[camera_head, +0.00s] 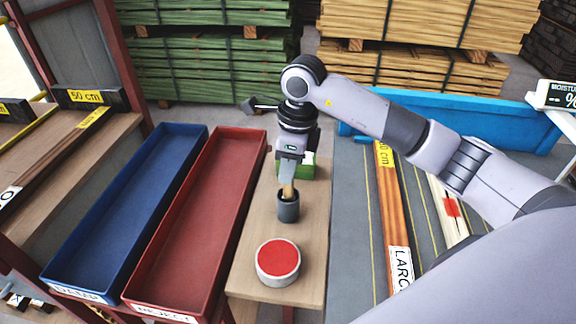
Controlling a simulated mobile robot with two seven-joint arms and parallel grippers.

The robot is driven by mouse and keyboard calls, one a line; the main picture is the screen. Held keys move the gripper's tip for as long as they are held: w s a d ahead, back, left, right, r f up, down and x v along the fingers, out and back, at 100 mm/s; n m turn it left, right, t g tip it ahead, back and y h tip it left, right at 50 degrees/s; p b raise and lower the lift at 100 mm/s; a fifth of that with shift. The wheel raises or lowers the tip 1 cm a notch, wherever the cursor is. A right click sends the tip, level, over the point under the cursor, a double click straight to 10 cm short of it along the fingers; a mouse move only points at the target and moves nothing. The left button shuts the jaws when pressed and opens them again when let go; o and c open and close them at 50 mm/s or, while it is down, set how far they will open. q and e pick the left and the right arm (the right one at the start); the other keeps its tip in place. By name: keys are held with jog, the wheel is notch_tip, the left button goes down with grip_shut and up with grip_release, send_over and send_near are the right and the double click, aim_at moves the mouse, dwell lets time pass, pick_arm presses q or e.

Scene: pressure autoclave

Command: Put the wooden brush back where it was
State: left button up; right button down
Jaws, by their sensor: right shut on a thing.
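My right gripper (288,184) points down over the wooden table and is shut on the wooden brush (287,193). Only a short tan piece of the brush shows between the fingers and the dark grey cup (288,209). The brush's lower end is hidden, apparently inside the cup; I cannot tell whether it touches the bottom. The cup stands upright on the narrow wooden table (249,250). My left gripper is not in view.
A round tin with a red top (278,260) stands in front of the cup. A green and white object (309,168) is behind the gripper. A red tray (190,235) and a blue tray (120,220) lie left. Boards on a grey surface (354,230) lie right.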

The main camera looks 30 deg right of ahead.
jog(key=shift+f, duration=0.25)
jog(key=shift+f, duration=0.15)
jog(key=c, duration=1)
grip_release()
jog(key=shift+r, duration=0.2)
jog(key=r, duration=0.4)
jog(key=r+b, duration=0.1)
jog(key=r, duration=0.3)
jog(key=s+d+r, duration=0.1)
jog(key=r, duration=0.3)
jog(key=shift+d, duration=0.1)
